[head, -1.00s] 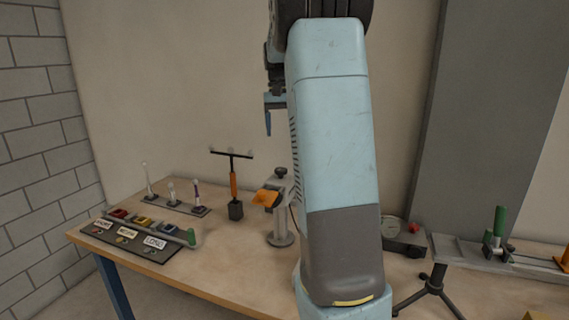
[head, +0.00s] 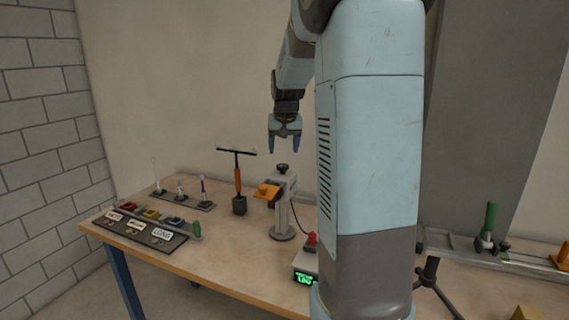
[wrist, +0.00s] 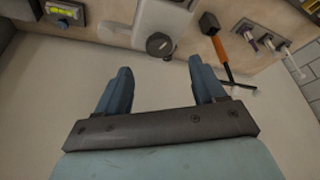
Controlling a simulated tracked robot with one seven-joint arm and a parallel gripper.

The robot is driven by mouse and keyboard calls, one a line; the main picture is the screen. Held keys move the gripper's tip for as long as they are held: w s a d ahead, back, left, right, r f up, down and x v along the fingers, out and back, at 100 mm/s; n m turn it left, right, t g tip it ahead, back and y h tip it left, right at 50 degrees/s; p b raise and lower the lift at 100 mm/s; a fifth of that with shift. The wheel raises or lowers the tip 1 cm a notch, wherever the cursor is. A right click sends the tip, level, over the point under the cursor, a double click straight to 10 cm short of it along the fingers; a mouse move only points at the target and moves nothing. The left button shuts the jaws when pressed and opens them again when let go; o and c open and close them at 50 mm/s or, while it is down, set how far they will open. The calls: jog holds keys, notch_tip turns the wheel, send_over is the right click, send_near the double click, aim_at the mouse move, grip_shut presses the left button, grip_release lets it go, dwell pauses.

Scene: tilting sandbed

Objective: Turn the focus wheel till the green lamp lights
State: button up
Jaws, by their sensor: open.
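A grey stand (head: 284,212) with a round foot stands on the table, with an orange plate (head: 267,191) at its left side. A black ribbed knob (head: 283,168), which looks like the focus wheel, sits on top; it also shows in the wrist view (wrist: 159,44). My gripper (head: 284,150) is open and empty, pointing down just above the knob and apart from it. In the wrist view the knob lies beyond and between my fingertips (wrist: 160,67). A small box (head: 304,278) has a lit green readout and a red top. I cannot make out a separate green lamp.
An orange-handled T-shaped tool (head: 238,184) stands left of the stand. A rack of small pins (head: 184,200) and a labelled panel (head: 141,235) lie further left. A rail with a green handle (head: 490,221) is at right. My arm hides part of the table.

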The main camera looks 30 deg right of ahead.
aim_at(282, 165)
jog(key=x, duration=0.7)
jog(key=shift+w+d+f, duration=0.1)
jog(key=shift+w+f, duration=0.05)
jog(key=shift+f, duration=0.05)
jog(key=shift+c, duration=0.3)
jog(key=c, duration=1)
jog(key=shift+m, duration=0.3)
jog(key=o, duration=1.1)
jog(key=shift+c, duration=0.2)
jog(key=shift+r, duration=0.1)
